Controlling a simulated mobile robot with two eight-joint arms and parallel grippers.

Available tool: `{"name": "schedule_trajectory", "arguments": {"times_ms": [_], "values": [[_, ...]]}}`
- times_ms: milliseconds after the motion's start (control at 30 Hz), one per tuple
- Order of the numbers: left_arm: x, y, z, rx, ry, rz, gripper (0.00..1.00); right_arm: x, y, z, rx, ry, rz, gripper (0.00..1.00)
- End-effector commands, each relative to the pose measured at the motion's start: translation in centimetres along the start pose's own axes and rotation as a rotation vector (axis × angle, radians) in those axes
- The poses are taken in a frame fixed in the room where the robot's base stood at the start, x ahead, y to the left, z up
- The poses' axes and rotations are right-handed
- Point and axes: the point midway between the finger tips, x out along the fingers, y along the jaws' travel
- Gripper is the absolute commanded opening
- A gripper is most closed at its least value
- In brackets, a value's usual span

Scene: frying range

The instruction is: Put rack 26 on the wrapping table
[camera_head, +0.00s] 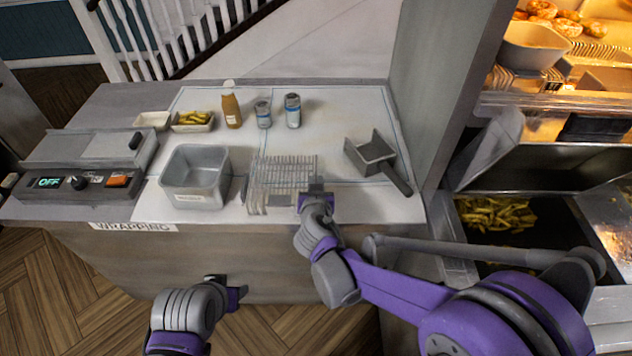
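A wire rack (277,172) lies on the white top of the wrapping table (340,208), right of the grey tub; no number can be read on it. The table's front carries a WRAPPING label. My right gripper (316,191) is at the rack's front right corner, touching or very close to it. Its fingers are too small and covered to tell whether they grip the rack. My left gripper (230,287) is low in front of the table, away from the rack, with its fingers not clear.
A grey tub (196,178) and a heater box reading OFF (85,165) stand left of the rack. A scoop (373,158) lies to the right. Behind are a sauce bottle (231,105), two cans (278,111) and a tray of chips (193,121). A tall grey panel (440,80) bounds the right.

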Motion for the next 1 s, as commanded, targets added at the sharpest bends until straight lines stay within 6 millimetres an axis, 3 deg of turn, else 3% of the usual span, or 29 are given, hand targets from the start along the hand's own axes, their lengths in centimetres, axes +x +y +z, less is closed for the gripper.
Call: {"name": "schedule_trajectory", "arguments": {"times_ms": [33,133,533,1000], "values": [[0.0,0.0,0.0,0.0,0.0,0.0,0.5,0.0,0.0,0.0,0.0,0.0,0.0,0.25],[0.0,0.0,0.0,0.0,0.0,0.0,0.5,0.0,0.0,0.0,0.0,0.0,0.0,0.42],[-0.2,0.0,-0.2,0.0,0.002,0.0,0.5,-0.6,-0.1,-0.4,0.0,0.0,-0.001,0.42],[-0.6,0.0,-0.8,0.0,0.008,0.0,0.5,-9.5,0.0,-0.3,-0.001,0.001,-0.003,0.42]]}}
